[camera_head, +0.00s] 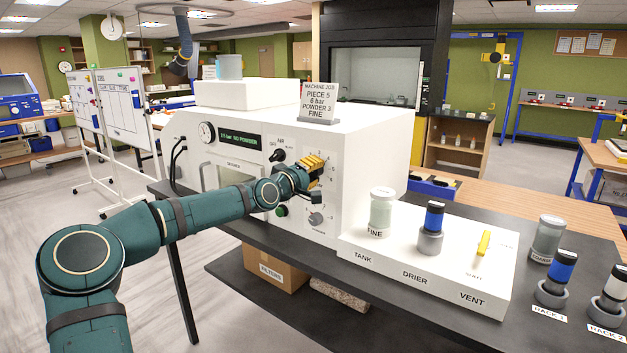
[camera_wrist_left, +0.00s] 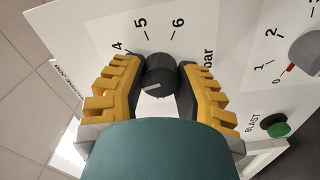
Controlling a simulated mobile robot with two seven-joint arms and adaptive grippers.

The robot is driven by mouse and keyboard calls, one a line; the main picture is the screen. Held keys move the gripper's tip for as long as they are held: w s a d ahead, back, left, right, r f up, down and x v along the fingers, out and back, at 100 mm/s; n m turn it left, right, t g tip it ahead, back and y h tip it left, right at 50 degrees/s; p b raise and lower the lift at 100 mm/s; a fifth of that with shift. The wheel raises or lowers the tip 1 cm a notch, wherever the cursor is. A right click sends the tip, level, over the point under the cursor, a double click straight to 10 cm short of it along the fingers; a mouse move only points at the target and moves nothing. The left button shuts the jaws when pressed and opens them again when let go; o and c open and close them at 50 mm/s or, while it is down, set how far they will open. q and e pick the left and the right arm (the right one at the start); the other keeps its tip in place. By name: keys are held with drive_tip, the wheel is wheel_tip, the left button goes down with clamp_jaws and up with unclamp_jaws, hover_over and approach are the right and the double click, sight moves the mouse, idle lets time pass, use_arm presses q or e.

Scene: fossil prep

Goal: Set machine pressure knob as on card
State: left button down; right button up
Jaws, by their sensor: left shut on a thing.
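My left gripper (camera_head: 308,172) is at the front of the white machine (camera_head: 361,150). In the left wrist view its yellow fingers (camera_wrist_left: 160,85) are shut on the dark pressure knob (camera_wrist_left: 161,72), one on each side. The knob's white mark points left, away from the printed 5 and 6 and the word bar. The numbers below 4 are hidden by a finger. The job card (camera_head: 318,103) on top of the machine reads PIECE 5, 6 bar, POWDER 3, FINE. The green display (camera_head: 240,141) seems to read 2.5 bar NO POWDER. My right gripper is out of view.
Below the gripper are a grey powder knob (camera_head: 317,219), its red mark near 0, and a green blast button (camera_head: 282,210). A black air knob (camera_head: 278,155) is up left. A white station board (camera_head: 385,250) with a FINE jar (camera_head: 381,213) stands to the right.

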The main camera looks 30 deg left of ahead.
use_arm(q)
drive_tip(key=m+b, duration=0.2)
drive_tip(key=m, duration=0.3)
drive_tip(key=shift+r+m+b, duration=0.1)
drive_tip(key=shift+m+b, duration=0.2)
drive_tip(key=shift+b, duration=0.05)
drive_tip(key=m+b, duration=0.1)
drive_tip(key=m, duration=0.3)
drive_tip(key=shift+r, duration=0.1)
drive_tip(key=m, duration=0.4)
drive_tip(key=shift+r+p, duration=0.15)
drive_tip(key=shift+p, duration=0.15)
drive_tip(key=m+p, duration=0.2)
drive_tip(key=m, duration=0.4)
drive_tip(key=shift+m, duration=0.3)
drive_tip(key=shift+d+m, duration=0.1)
drive_tip(key=shift+m, duration=2.6)
